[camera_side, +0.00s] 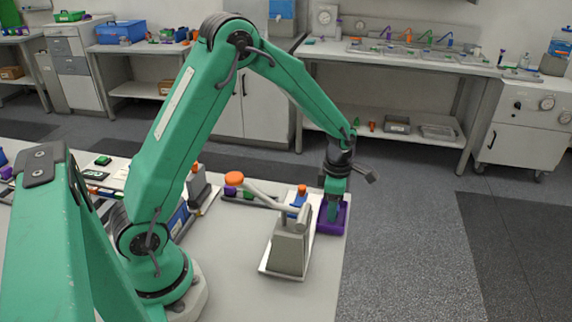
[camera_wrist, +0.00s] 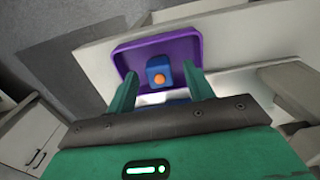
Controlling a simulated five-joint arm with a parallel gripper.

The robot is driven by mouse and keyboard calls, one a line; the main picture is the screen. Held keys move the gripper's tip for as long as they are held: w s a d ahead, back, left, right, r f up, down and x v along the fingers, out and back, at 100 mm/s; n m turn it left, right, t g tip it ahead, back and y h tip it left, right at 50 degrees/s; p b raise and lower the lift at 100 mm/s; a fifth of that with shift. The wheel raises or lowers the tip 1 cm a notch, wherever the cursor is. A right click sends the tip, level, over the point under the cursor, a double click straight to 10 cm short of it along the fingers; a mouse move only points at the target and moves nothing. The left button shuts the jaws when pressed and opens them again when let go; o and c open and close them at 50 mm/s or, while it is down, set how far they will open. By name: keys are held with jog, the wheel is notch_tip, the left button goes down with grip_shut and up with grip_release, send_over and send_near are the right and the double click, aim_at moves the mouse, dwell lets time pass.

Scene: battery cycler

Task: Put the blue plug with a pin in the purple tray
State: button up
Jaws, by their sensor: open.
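The purple tray (camera_wrist: 190,48) lies near the table's edge in the wrist view; it also shows in the side view (camera_side: 341,226). A blue plug (camera_wrist: 153,66) with a round orange spot, which may be its pin, sits inside the tray. My gripper (camera_wrist: 159,72) is open, with its fingers apart on either side of the plug and no visible grip on it. In the side view my gripper (camera_side: 333,214) points down over the tray and hides the plug.
A grey lever clamp (camera_side: 290,245) with an orange knob stands just left of the tray. Beside it is a blue piece (camera_side: 299,200) with an orange top. Small coloured items lie farther left. The table front is clear.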

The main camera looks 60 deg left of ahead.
notch_tip(320, 180, up, 7)
jog(key=shift+r, duration=0.2)
dwell(0.4)
dwell(0.5)
jog(key=shift+s+r+m, duration=0.15)
jog(key=shift+r+m, duration=0.15)
jog(key=shift+r, duration=0.1)
jog(key=s+r+m+t, duration=0.2)
jog(key=s+r+m, duration=0.7)
jog(key=r+m, duration=0.15)
jog(key=s+d+r+m+t, duration=0.1)
jog(key=s+r+m+t, duration=0.2)
jog(key=s+m, duration=0.9)
jog(key=shift+s+d+m+t, duration=0.2)
jog(key=shift+s+m+t, duration=0.15)
jog(key=shift+m, duration=1.6)
